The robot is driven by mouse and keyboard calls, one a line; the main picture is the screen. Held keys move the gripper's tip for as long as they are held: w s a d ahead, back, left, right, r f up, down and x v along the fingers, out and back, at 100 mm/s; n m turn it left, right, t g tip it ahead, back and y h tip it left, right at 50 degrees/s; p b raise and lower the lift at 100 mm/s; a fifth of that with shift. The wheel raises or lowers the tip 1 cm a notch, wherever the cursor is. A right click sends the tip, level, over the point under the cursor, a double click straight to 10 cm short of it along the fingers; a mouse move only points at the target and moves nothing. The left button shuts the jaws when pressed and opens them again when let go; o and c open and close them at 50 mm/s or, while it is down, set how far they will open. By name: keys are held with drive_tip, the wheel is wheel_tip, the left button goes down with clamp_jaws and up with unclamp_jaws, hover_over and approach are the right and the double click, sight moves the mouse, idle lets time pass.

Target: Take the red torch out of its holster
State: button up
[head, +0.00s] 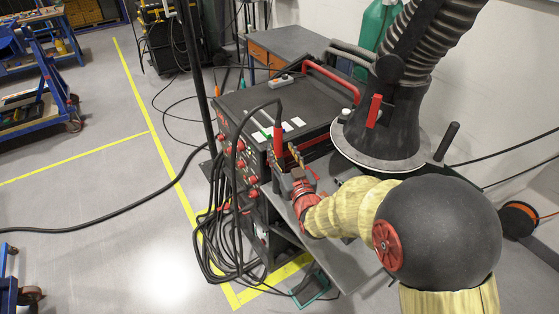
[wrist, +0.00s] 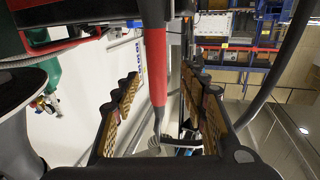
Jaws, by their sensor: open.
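The red torch (head: 278,141) stands roughly upright at the front right of the black welding cabinet, with a dark cable looping from its top. In the wrist view the torch's red body (wrist: 156,65) runs down between the jaws, with a thinner neck below it. My gripper (head: 283,156) is open, its fingers on either side of the torch. In the wrist view both padded fingers of my gripper (wrist: 161,82) show gaps to the red body. I cannot make out the holster clearly in either view.
The black welding cabinet (head: 260,103) has red connectors and bundled cables (head: 215,240) hanging at its front. A grey shelf (head: 325,258) lies beneath my arm. A thick cable (wrist: 278,68) curves along the right in the wrist view. Open floor lies to the left.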

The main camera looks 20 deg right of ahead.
sight(279, 146)
drive_tip(key=w, duration=0.3)
drive_tip(key=w+b, duration=0.1)
drive_tip(key=shift+w+d+f, duration=0.1)
drive_tip(key=shift+w+f, duration=0.1)
drive_tip(key=shift+f, duration=0.2)
drive_tip(key=shift+w+r, duration=0.1)
drive_tip(key=shift+w, duration=0.5)
drive_tip(key=c, duration=0.3)
drive_tip(key=c, duration=0.8)
drive_tip(key=shift+r, duration=0.1)
clamp_jaws()
